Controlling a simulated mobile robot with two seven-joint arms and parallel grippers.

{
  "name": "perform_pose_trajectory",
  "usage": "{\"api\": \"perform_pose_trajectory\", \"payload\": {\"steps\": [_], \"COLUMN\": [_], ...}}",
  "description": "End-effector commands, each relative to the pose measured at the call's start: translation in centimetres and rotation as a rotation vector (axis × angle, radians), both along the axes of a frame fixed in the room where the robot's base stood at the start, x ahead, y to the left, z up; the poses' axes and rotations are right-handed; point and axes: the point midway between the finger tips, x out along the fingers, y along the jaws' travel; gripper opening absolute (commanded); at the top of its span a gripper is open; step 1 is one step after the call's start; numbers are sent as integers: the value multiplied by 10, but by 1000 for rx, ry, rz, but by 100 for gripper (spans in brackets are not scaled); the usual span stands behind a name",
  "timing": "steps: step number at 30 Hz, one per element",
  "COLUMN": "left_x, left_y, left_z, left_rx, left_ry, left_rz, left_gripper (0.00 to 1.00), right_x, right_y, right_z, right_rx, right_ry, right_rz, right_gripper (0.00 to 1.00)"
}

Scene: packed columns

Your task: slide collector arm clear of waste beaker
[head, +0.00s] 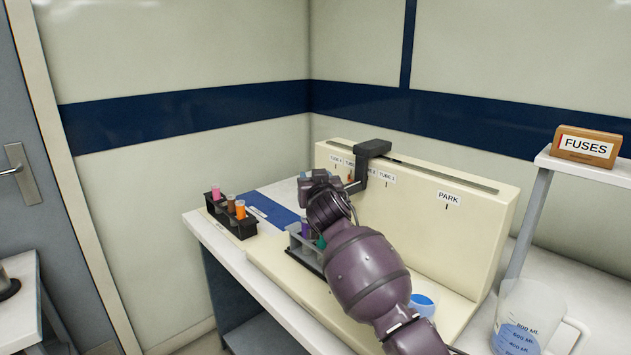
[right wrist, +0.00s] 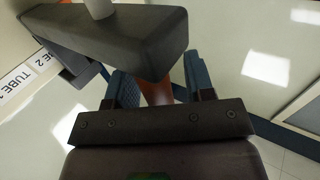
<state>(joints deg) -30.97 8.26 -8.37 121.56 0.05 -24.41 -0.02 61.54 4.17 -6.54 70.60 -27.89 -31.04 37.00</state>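The collector arm (head: 373,148) is a dark block on the rail atop the cream machine, near the TUBE 2 and TUBE 1 labels. It fills the upper part of the right wrist view (right wrist: 115,35). My right gripper (head: 312,182) is beneath it, in front of the panel. In the right wrist view its fingers (right wrist: 163,85) stand apart on either side of an orange-brown stem (right wrist: 157,92) below the block; a gap shows, and contact is unclear. My left gripper is not in view.
A black rack (head: 232,218) of coloured tubes stands left on the bench. A grey tube rack (head: 306,246) is partly hidden by my right arm. A big jug of blue liquid (head: 518,325) is at right. A FUSES box (head: 586,147) sits on a shelf. The panel toward PARK (head: 448,198) is clear.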

Motion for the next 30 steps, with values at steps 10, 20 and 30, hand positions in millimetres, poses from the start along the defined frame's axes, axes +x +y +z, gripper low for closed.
{"api": "perform_pose_trajectory", "payload": {"steps": [10,20,30], "left_x": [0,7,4], "left_y": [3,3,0], "left_z": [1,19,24], "left_rx": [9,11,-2], "left_ry": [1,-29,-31], "left_rz": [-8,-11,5], "left_gripper": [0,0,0], "right_x": [-5,-47,-93], "right_y": [-1,-4,-7], "right_z": [1,5,2], "right_rx": [1,2,1], "right_ry": [-1,-5,-3], "right_rz": [0,0,1], "right_gripper": [48,48,48]}}
